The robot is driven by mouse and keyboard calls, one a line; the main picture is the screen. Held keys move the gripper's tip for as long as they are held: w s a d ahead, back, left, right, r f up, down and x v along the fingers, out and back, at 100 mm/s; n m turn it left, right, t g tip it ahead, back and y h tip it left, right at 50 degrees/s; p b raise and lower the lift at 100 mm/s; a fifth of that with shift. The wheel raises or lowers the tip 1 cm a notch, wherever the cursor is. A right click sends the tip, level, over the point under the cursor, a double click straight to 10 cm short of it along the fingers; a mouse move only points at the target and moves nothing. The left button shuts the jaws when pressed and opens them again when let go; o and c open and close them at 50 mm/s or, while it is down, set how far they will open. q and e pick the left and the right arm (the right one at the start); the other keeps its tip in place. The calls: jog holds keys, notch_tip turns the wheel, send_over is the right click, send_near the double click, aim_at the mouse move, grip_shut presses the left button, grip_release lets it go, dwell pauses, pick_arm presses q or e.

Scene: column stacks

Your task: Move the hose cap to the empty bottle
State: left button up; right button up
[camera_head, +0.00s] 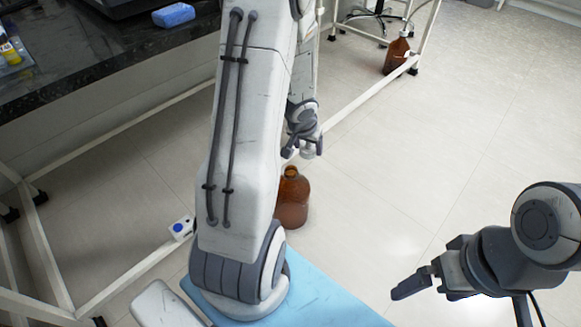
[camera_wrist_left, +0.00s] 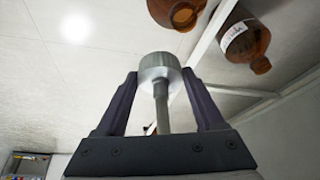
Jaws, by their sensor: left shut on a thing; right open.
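My left gripper (camera_wrist_left: 162,95) is shut on the hose cap (camera_wrist_left: 160,68), a pale grey cap with a grey tube, in the left wrist view. In the head view my left gripper (camera_head: 302,148) is above and behind a brown bottle; the cap cannot be made out there. That brown bottle (camera_head: 292,203) stands upright on the floor with an open neck. A second brown bottle (camera_head: 396,55) stands farther back by a white frame leg. Two brown bottles show in the left wrist view, one with a label (camera_wrist_left: 243,38). My right gripper (camera_head: 412,286) is open and empty at the lower right.
A dark counter (camera_head: 60,60) on a white frame fills the upper left, with a blue sponge (camera_head: 173,15) on it. A white block with a blue dot (camera_head: 182,227) is near a low white rail. Tiled floor at the right is clear.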

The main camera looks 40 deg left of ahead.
pick_arm(q)
jog(key=b, duration=0.2)
send_over(291, 169)
jog(key=f, duration=0.3)
jog(key=s+f, duration=0.1)
jog(key=f, duration=0.1)
jog(key=shift+d, duration=0.2)
notch_tip(291, 169, down, 3)
jog(key=b, duration=0.2)
jog(key=shift+r+b, duration=0.1)
jog(key=shift+b, duration=0.3)
jog(key=shift+w+f+b, duration=0.1)
jog(key=shift+f+b, duration=0.2)
jog(key=shift+f, duration=0.15)
pick_arm(e)
notch_tip(291, 169, down, 7)
jog(key=shift+r, duration=0.2)
jog(key=shift+r, duration=0.2)
pick_arm(q)
jog(key=shift+f+b, duration=0.45)
jog(key=shift+f, duration=0.4)
pick_arm(e)
jog(key=shift+f, duration=0.65)
pick_arm(q)
jog(key=o, duration=1.3)
jog(key=shift+o, duration=0.2)
jog(key=shift+r, duration=0.1)
pick_arm(e)
jog(key=shift+r, duration=0.1)
